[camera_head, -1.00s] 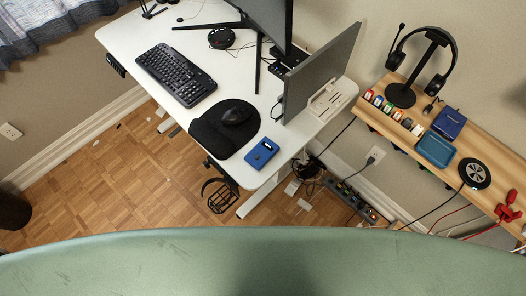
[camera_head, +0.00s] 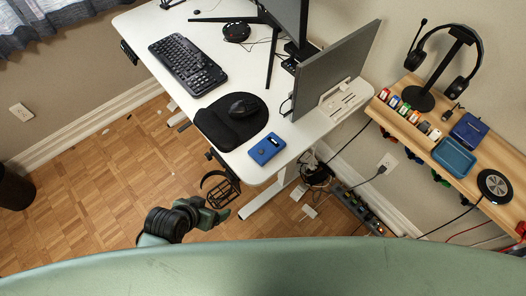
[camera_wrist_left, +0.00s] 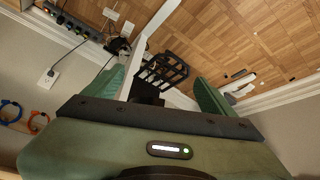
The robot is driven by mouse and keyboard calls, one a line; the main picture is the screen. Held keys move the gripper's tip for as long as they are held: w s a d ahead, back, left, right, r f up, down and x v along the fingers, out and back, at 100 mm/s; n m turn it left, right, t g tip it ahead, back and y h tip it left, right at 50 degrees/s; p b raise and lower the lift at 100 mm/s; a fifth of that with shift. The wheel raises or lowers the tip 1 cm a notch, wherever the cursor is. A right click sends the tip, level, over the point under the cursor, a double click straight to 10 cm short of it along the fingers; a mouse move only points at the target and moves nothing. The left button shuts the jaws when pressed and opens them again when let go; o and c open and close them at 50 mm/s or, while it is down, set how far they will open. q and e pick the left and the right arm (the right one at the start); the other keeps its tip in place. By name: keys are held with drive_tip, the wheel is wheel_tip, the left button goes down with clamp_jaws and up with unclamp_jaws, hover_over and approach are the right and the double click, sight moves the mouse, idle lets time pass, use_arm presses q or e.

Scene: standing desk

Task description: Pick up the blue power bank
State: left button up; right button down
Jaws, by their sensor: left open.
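A blue device (camera_head: 267,149) with a small dark display, which looks like the power bank, lies flat on the near right corner of the white desk (camera_head: 225,169). A darker blue box (camera_head: 470,130) sits on the wooden shelf at the right; its kind is unclear. My left gripper (camera_head: 218,208) is low in front of the desk, below and to the left of the blue device in the head view, apart from it. My right gripper is not in view.
A black mouse pad with a mouse (camera_head: 243,106) lies beside the blue device. A black wire basket (camera_head: 222,187) hangs under the desk edge near my left gripper. A monitor (camera_head: 335,70) stands behind. The shelf holds a teal tray (camera_head: 454,157) and headset (camera_head: 437,67).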

use_arm(q)
wheel_tip(320, 180, up, 4)
drive_tip(key=d, duration=0.1)
drive_tip(key=m+t+h+b, duration=0.1)
drive_tip(key=m+t+h, duration=0.2)
drive_tip(key=m+h, duration=0.3)
approach(259, 153)
drive_tip(key=shift+s+d+f+n+h, duration=0.1)
drive_tip(key=shift+s+f+n+h, duration=0.15)
drive_tip(key=shift+f, duration=0.2)
drive_tip(key=shift+s+d+f+n+h, duration=0.1)
drive_tip(key=shift+f+n+h, duration=0.05)
drive_tip(key=shift+f+h, duration=0.25)
drive_tip(key=shift+w+a+t, duration=0.15)
drive_tip(key=shift+w+t, duration=0.15)
drive_tip(key=shift+w, duration=0.3)
drive_tip(key=x, duration=0.7)
drive_tip(key=shift+w+d, duration=0.1)
drive_tip(key=shift+d, duration=0.15)
drive_tip(key=c, duration=1.5)
drive_tip(key=shift+c, duration=1)
drive_tip(key=shift+r+p, duration=0.15)
drive_tip(key=shift+p, duration=0.15)
